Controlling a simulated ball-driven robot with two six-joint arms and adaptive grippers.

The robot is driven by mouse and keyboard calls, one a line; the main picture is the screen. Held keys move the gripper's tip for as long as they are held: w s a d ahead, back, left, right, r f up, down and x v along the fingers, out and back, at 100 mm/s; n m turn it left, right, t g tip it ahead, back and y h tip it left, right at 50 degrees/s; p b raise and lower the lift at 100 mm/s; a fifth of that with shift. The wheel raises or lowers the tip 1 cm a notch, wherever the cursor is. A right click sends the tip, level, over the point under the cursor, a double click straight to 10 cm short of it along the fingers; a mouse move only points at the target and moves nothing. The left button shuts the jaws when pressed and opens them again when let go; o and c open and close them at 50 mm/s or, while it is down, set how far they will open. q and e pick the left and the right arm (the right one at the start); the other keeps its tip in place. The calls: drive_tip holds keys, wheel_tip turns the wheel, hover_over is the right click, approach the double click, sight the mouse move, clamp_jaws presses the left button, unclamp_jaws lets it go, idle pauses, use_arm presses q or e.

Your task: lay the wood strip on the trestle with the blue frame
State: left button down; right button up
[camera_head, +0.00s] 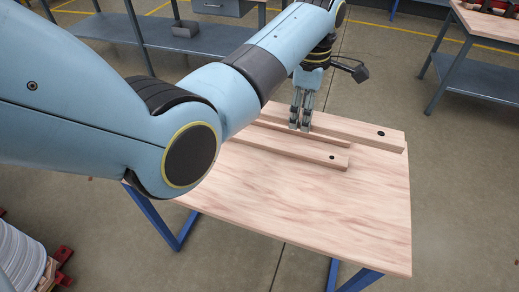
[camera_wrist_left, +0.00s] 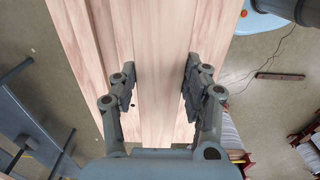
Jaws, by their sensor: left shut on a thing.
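The trestle (camera_head: 340,208) has a pale wood top and a blue frame, with several of its legs showing below. Light wood strips lie lengthwise across its far part. My left gripper (camera_head: 300,128) points down over them, its fingers shut on a narrow wood strip (camera_head: 328,138). In the left wrist view the fingers sit on either side of this wood strip (camera_wrist_left: 163,70). Whether it touches the top is hard to tell. My right gripper is not in view.
A thicker strip with a dark dot (camera_head: 365,129) lies along the far edge, and another dotted strip (camera_head: 310,152) lies nearer. The near half of the top is bare. Grey shelved benches (camera_head: 160,35) stand behind, and white coils (camera_head: 22,252) lie at lower left.

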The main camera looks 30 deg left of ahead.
use_arm(q)
drive_tip(key=shift+s+f+b, duration=0.25)
drive_tip(key=shift+f+b, duration=0.05)
drive_tip(key=shift+f, duration=0.15)
wheel_tip(320, 180, down, 8)
drive_tip(key=b, duration=0.8)
hover_over(254, 167)
wheel_tip(254, 167, down, 7)
drive_tip(key=shift+f, duration=0.1)
drive_tip(key=shift+f+b, duration=0.35)
drive_tip(key=shift+f, duration=1.7)
drive_tip(key=c, duration=0.6)
unclamp_jaws()
drive_tip(key=shift+f, duration=0.1)
wheel_tip(254, 167, up, 12)
drive_tip(key=shift+r+p, duration=0.15)
drive_tip(key=shift+p, duration=1.05)
